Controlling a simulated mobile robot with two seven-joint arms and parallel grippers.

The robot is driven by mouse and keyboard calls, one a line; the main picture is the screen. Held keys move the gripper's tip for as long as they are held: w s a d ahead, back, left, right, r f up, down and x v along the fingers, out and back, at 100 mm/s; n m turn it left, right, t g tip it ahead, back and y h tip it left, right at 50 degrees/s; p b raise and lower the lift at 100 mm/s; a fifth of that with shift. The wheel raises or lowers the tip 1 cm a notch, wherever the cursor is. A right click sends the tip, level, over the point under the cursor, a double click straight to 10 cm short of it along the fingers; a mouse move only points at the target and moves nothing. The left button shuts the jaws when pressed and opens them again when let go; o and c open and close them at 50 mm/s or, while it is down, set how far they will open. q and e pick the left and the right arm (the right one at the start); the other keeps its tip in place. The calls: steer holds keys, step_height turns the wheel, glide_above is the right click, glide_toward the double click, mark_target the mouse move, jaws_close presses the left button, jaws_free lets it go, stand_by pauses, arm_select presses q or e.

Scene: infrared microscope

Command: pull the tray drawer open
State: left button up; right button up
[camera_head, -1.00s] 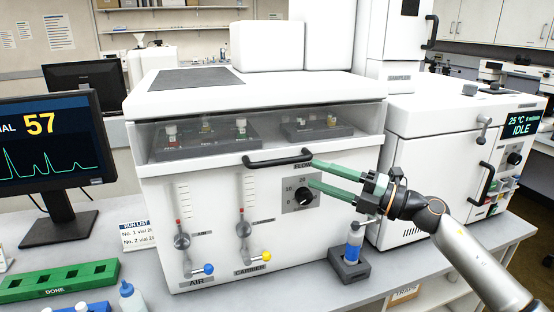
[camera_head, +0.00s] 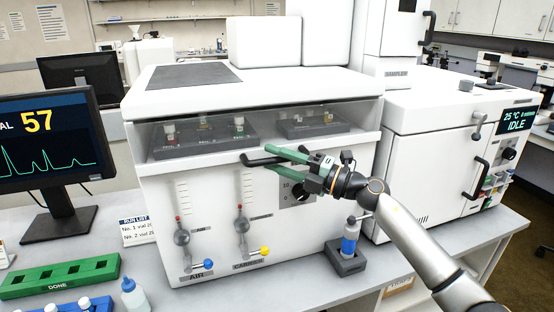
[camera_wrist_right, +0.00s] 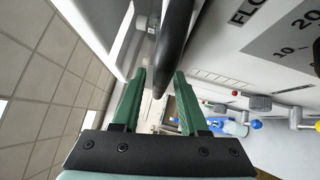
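The drawer's black bar handle (camera_head: 257,161) sits on the white front ledge below the clear window of the white instrument (camera_head: 160,225). Its right part is hidden behind my right gripper in the head view. My right gripper (camera_head: 270,158), with green fingers, is at the handle, one finger above it and one below. In the right wrist view the handle (camera_wrist_right: 174,38) runs between the fingertips of the gripper (camera_wrist_right: 160,76), with a gap to each finger. The fingers are open. The drawer front looks flush with the instrument. My left gripper is out of view.
Dark racks with vials (camera_head: 200,142) show behind the window. Flow meters with a blue knob (camera_head: 208,264) and a yellow knob (camera_head: 264,250) are below the handle. A small bottle in a dark holder (camera_head: 346,260) stands under my right arm. A monitor (camera_head: 45,140) is left.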

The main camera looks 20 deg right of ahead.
jaws_close()
stand_by(1.2)
